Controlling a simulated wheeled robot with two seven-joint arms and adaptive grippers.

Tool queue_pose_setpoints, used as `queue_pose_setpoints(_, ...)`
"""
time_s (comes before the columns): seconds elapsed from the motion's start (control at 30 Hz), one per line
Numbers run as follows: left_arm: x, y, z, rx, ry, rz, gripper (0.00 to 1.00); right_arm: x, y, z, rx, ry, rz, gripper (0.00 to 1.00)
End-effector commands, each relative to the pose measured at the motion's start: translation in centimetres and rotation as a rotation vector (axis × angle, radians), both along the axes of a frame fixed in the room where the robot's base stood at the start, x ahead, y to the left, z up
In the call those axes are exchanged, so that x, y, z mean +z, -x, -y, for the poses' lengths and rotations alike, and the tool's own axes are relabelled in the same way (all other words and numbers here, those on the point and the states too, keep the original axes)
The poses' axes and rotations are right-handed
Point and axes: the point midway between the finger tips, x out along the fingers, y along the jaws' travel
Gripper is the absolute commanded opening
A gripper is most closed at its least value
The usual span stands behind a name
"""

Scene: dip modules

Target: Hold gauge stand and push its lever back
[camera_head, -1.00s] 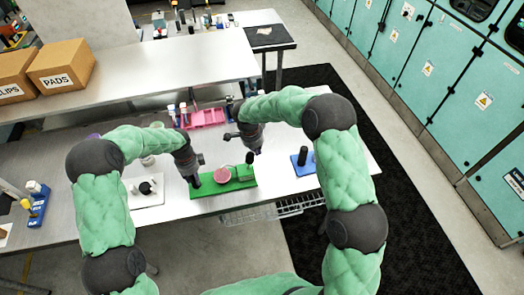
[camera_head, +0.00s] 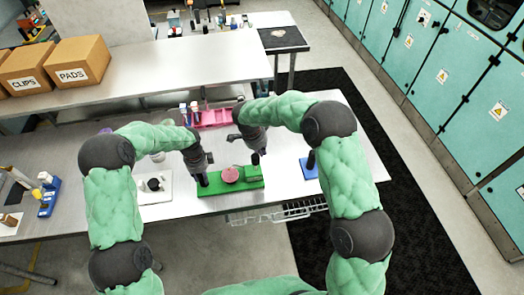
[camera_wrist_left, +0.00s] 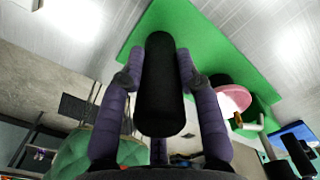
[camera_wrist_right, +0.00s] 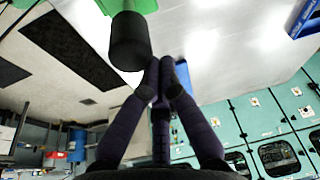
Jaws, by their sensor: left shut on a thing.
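The gauge stand has a green base (camera_head: 240,186) with a pink disc (camera_head: 230,174) on it, on the metal table. My left gripper (camera_head: 202,178) is at its left end, shut around a black upright post (camera_wrist_left: 162,85); the post stands between its fingers in the left wrist view. A black knob (camera_head: 255,159), apparently the lever's, stands at the right end. My right gripper (camera_head: 263,152) is just right of this knob. In the right wrist view its fingers (camera_wrist_right: 165,68) are together and empty, close beside a black cylinder (camera_wrist_right: 129,42); contact is unclear.
A blue stand (camera_head: 308,170) is to the right, partly behind my right arm. A white plate with a black knob (camera_head: 155,196) lies to the left. A pink rack (camera_head: 212,117) stands behind. A raised shelf (camera_head: 150,75) with boxes is at the back.

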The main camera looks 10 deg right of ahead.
Motion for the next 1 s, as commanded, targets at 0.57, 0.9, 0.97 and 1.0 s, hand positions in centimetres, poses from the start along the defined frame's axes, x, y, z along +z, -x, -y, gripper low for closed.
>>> queue_pose_setpoints(0.57, -0.1, 0.1, 0.2, -0.002, 0.002, -0.001, 0.00, 4.7, -0.7, 2.2, 0.002, -0.001, 0.004, 0.00)
queue_pose_setpoints(0.9, -0.1, 0.1, 0.1, -0.001, 0.002, -0.001, 0.00, 8.9, -0.2, 0.8, 0.000, 0.000, 0.001, 0.00)
queue_pose_setpoints(0.97, -0.1, 0.1, 0.1, -0.001, 0.002, -0.001, 0.00, 9.2, -0.2, 0.6, 0.000, 0.000, 0.001, 0.00)
queue_pose_setpoints(1.0, -0.1, 0.1, 0.1, -0.001, 0.002, -0.001, 0.00, 9.3, -0.2, 0.6, 0.000, -0.001, 0.001, 0.00)
